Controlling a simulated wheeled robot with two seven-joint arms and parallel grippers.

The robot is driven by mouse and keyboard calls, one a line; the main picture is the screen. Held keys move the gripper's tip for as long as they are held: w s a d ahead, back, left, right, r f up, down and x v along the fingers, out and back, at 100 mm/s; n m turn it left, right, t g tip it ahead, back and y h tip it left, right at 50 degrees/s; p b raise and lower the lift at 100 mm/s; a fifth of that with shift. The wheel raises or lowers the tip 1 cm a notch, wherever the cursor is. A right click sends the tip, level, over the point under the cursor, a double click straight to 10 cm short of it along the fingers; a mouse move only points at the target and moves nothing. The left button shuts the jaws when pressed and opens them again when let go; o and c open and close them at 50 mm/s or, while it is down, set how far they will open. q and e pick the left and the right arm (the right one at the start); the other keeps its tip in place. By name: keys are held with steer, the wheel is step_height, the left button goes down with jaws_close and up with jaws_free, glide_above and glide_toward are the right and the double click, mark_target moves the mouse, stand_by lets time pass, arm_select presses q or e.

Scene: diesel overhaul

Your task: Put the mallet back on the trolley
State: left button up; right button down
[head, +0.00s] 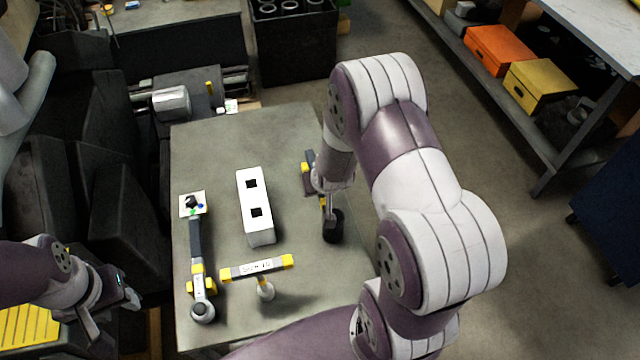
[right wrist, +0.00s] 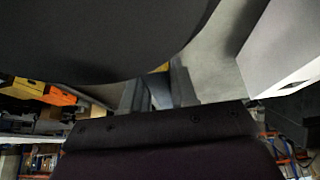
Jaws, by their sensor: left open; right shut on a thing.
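The mallet (head: 333,228) shows its black head over the right side of the grey trolley top (head: 285,145). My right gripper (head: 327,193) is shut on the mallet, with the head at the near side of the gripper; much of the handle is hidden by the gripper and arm. I cannot tell whether the mallet touches the top. In the right wrist view a big dark rounded shape, likely the mallet head (right wrist: 90,35), fills the upper left, in front of the fingers (right wrist: 160,90). My left gripper (head: 118,300) is open and empty, left of the trolley.
On the trolley stand a white block with two square holes (head: 256,228), a long grey-and-yellow tool (head: 196,245) and a T-shaped yellow-ended tool (head: 257,268). The top's far part is clear. A shelf bench (head: 600,35) stands at right, a black crate (head: 293,45) behind.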

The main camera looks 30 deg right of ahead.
steer(key=shift+f, duration=0.1)
steer(key=shift+f+b, duration=0.9)
steer(key=shift+f, duration=0.1)
steer(key=c, duration=0.8)
jaws_free()
steer(key=p+v, duration=0.2)
steer(key=v, duration=1)
steer(key=shift+s+a+r, duration=0.1)
steer(key=shift+s+r, duration=0.15)
steer(key=shift+r, duration=0.1)
